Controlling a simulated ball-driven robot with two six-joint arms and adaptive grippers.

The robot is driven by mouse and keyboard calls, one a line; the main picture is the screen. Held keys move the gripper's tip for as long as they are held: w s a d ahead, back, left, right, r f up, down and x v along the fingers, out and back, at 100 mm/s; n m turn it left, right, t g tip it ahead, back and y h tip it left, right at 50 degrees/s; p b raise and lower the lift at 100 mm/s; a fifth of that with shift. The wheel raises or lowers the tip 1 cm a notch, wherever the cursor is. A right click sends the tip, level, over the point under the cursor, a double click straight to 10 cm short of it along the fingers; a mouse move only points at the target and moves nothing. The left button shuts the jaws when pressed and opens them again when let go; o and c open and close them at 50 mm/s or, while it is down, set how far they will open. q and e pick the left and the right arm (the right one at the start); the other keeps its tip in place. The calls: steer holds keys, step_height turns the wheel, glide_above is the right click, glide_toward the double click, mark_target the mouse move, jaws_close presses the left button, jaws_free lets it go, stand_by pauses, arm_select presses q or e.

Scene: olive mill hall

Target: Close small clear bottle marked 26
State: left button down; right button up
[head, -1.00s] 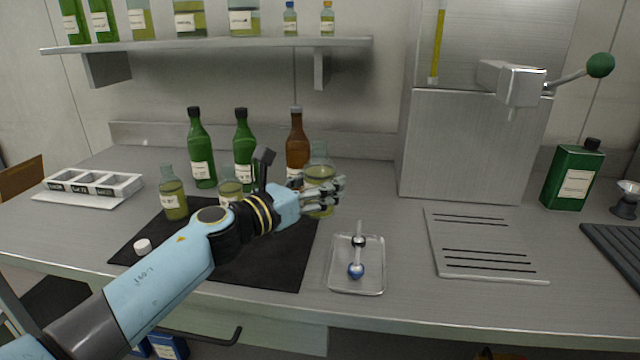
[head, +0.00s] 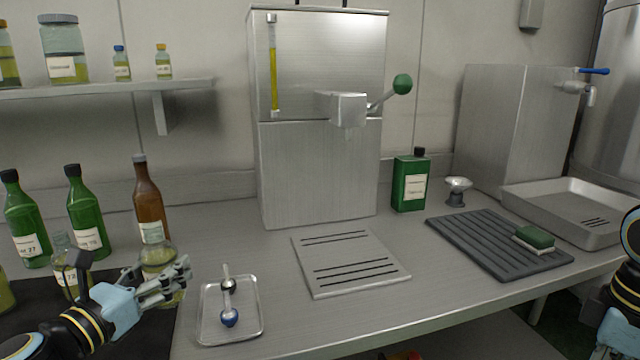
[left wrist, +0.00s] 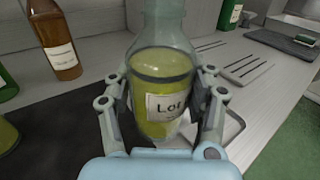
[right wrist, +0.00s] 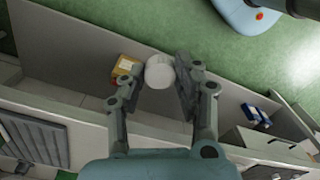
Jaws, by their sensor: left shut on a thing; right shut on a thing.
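My left gripper (head: 172,282) is shut around a small clear bottle (head: 158,256) of yellow-green oil at the right end of the dark mat. In the left wrist view the bottle (left wrist: 162,75) stands between the fingers. Its label starts with "Lo"; the number is not readable. The top of its neck is cut off there. My right gripper (right wrist: 160,80) is shut on a white round cap (right wrist: 160,70), held over the floor area in front of the low cabinets. In the head view only part of my right arm shows at the right edge.
A metal tray (head: 206,327) with a blue-ended tool lies right of the bottle. A brown bottle (head: 148,200), green bottles (head: 88,215) and another clear bottle (head: 63,247) stand close by. The slotted plate (head: 350,262) is clear.

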arm_select(q)
steer(key=s+f+h+b, duration=0.1)
steer(key=s+f+b, duration=0.1)
steer(key=s+b, duration=0.25)
steer(key=s+d+r+m+g+h+b, duration=0.1)
steer(key=s+d+r+m+h+b, duration=0.1)
steer(key=s+d+r, duration=0.3)
steer(key=s+r+b, duration=0.1)
steer(key=s+r, duration=0.2)
steer(key=r, duration=0.1)
steer(key=shift+s+d+r, duration=0.25)
steer(key=shift+d, duration=0.15)
steer(key=w+d+f+m+g+h, duration=0.2)
steer(key=d+m+g+h, duration=0.6)
steer(key=d, duration=0.7)
steer(key=shift+g, duration=0.9)
steer(key=shift+w, duration=0.15)
